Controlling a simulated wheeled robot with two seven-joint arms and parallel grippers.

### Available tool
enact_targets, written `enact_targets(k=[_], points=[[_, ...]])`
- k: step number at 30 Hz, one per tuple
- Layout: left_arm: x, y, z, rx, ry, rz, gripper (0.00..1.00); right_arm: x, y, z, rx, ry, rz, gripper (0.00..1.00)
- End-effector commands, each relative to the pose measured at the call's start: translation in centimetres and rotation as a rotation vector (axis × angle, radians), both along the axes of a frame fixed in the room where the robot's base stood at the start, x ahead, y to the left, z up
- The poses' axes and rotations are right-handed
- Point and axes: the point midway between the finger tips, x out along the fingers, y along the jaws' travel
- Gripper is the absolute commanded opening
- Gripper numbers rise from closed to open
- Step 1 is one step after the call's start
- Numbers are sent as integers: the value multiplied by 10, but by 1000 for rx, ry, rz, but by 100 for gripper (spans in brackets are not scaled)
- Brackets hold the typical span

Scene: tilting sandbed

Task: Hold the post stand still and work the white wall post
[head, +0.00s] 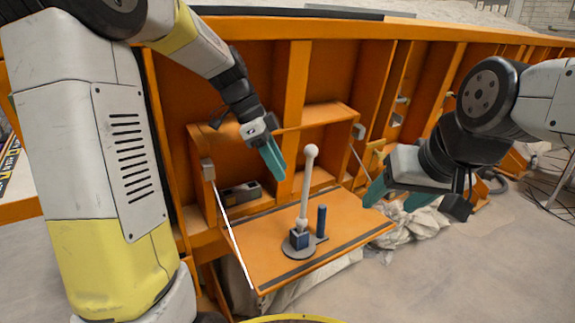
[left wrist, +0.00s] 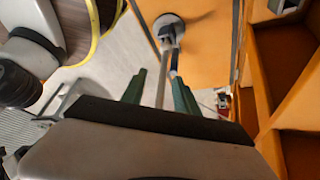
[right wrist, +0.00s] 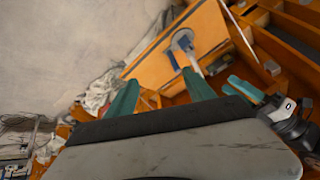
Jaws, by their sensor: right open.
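The post stand (head: 289,249) has a round grey base with a blue block and a short blue peg (head: 321,221). It rests on the orange fold-down shelf (head: 350,222). The white post (head: 306,190), topped by a white ball, rises upright from the stand. My left gripper (head: 275,160) is open, just left of the post's upper part. In the left wrist view the post (left wrist: 161,85) appears between its spread fingers, apart from both. My right gripper (head: 394,196) is open and empty, right of the stand. The stand (right wrist: 182,40) lies beyond its fingers in the right wrist view.
An orange wall recess (head: 320,115) stands behind the shelf and holds a grey tool-like object (head: 240,194). A white stay rod (head: 234,238) runs along the shelf's left side. Crumpled pale cloth (head: 412,232) lies on the floor at right. The floor at front right is clear.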

Motion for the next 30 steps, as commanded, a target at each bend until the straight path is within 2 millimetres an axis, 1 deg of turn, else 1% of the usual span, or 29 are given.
enact_targets(k=[1, 2, 5, 8, 11, 14, 20, 26, 30], points=[[8, -3, -7, -16, -2, -58, 36, 0, 0, 0, 0, 0, 0, 62], [12, -4, -9, -25, -6, -89, 36, 0, 0, 0, 0, 0, 0, 62], [19, -8, -14, -45, -18, -158, 36, 1, 0, 0, 1, 2, 0, 49], [21, -9, -16, -53, -24, -184, 36, 5, 1, 2, 11, 19, -5, 49], [21, -9, -16, -54, -25, -186, 36, 16, 3, 3, 33, 66, -16, 49], [21, -9, -16, -53, -26, -184, 36, 34, 6, 5, 64, 135, -38, 49], [20, -9, -16, -53, -25, -184, 36, 78, 14, 0, 122, 301, -100, 49], [20, -9, -16, -52, -25, -184, 36, 123, 26, -16, 152, 464, -172, 49], [20, -9, -16, -52, -25, -184, 36, 154, 35, -35, 157, 574, -226, 49]])
